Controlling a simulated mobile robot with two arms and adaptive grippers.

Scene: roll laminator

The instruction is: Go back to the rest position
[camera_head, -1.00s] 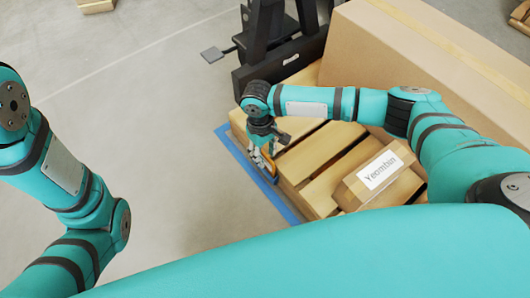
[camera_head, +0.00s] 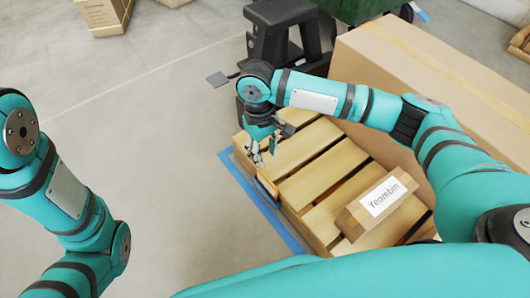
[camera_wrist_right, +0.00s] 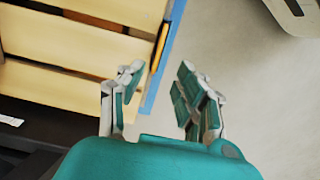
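My right gripper (camera_head: 257,150) hangs fingers-down above the near-left edge of the wooden pallet (camera_head: 308,150). In the right wrist view the fingers (camera_wrist_right: 157,78) are spread apart with nothing between them. A thin orange-edged item (camera_head: 267,187) stands against the pallet's side, just below the fingertips; it also shows in the wrist view (camera_wrist_right: 159,45), beyond the fingers. My left arm (camera_head: 65,190) is bent at the left of the head view; its gripper is out of frame.
A black stand (camera_head: 287,45) is behind.

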